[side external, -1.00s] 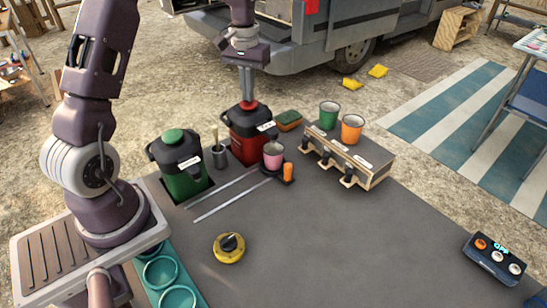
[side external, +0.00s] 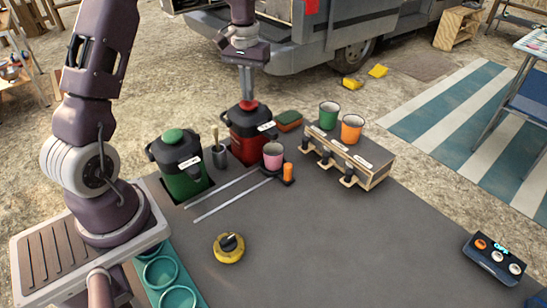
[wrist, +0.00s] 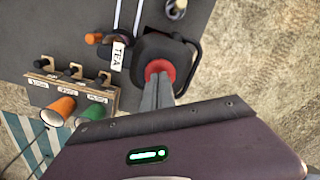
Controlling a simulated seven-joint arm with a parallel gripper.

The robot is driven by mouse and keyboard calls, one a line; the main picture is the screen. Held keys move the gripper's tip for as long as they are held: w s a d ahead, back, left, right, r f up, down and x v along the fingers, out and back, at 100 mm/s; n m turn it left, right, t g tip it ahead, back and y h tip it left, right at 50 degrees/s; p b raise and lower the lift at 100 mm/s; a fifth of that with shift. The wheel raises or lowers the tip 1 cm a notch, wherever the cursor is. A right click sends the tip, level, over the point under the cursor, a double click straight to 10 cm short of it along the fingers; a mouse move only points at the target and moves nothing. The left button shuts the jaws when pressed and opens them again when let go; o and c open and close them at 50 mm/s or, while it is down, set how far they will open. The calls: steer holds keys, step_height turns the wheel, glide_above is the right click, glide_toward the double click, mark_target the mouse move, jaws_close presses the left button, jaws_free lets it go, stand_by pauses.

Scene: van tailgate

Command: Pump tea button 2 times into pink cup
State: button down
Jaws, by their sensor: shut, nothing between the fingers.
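The red dispenser (side external: 246,147) stands at the back of the table, with a red button (side external: 249,106) on top. Its label reads TEA in the wrist view (wrist: 117,55). The pink cup (side external: 273,155) stands upright just in front of this dispenser, on a dark base with an orange peg beside it. I cannot see inside the cup. My gripper (side external: 247,100) points down with its fingers together and empty. The fingertips are at the top of the red button, which also shows in the wrist view (wrist: 160,70). They appear to touch it; how far it is pressed is unclear.
A green dispenser (side external: 182,168) and a grey holder (side external: 220,156) stand left of the red one. Two long metal rods lie in front. A wooden tap box (side external: 345,160) carries a green and an orange cup. The table's front middle is mostly clear, with a yellow round timer (side external: 229,249).

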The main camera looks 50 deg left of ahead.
steer(key=shift+f, duration=1.15)
steer(key=shift+r, duration=1.6)
